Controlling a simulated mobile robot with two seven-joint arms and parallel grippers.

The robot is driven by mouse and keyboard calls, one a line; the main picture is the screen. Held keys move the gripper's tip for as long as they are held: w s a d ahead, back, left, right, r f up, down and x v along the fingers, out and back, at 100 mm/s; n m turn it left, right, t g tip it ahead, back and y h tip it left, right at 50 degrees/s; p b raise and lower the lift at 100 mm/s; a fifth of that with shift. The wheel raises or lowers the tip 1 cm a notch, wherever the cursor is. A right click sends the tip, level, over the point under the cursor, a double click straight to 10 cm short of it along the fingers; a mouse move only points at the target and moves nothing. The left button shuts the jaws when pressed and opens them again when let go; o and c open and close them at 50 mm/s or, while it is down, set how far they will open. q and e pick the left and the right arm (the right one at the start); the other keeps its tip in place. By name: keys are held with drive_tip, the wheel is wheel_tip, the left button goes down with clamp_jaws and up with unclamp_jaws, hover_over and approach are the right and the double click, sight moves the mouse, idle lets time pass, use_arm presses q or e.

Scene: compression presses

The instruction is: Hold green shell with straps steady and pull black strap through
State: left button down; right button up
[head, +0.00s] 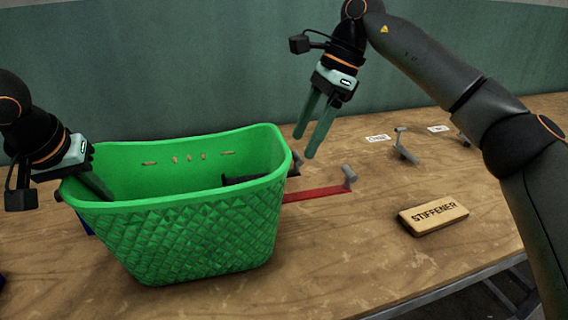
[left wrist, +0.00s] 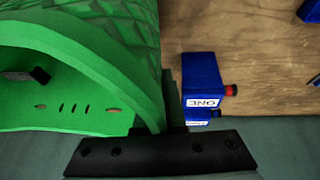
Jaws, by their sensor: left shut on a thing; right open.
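The green shell (head: 190,225) is a basket-like form with a quilted outer wall, standing upright on the wooden table. Several slots show in its far inner wall, and they also show in the left wrist view (left wrist: 75,108). A black strap (head: 245,180) lies inside near the right wall; a dark piece shows just outside the right rim, but whether they join is hidden. My left gripper (head: 98,186) is shut on the shell's left rim, its fingertips partly hidden. My right gripper (head: 310,140) is open and empty, pointing down above and right of the shell's right rim.
A red strip (head: 320,194) and a grey post (head: 349,177) lie right of the shell. A wooden block marked STIFFENER (head: 433,216) is nearer the front edge. A grey lever piece (head: 405,152) and small labels stand behind. Blue boxes (left wrist: 203,75), one labelled ONE, sit beside the shell.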

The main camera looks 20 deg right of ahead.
sight(298, 155)
drive_tip(key=shift+x, duration=2.45)
clamp_jaws()
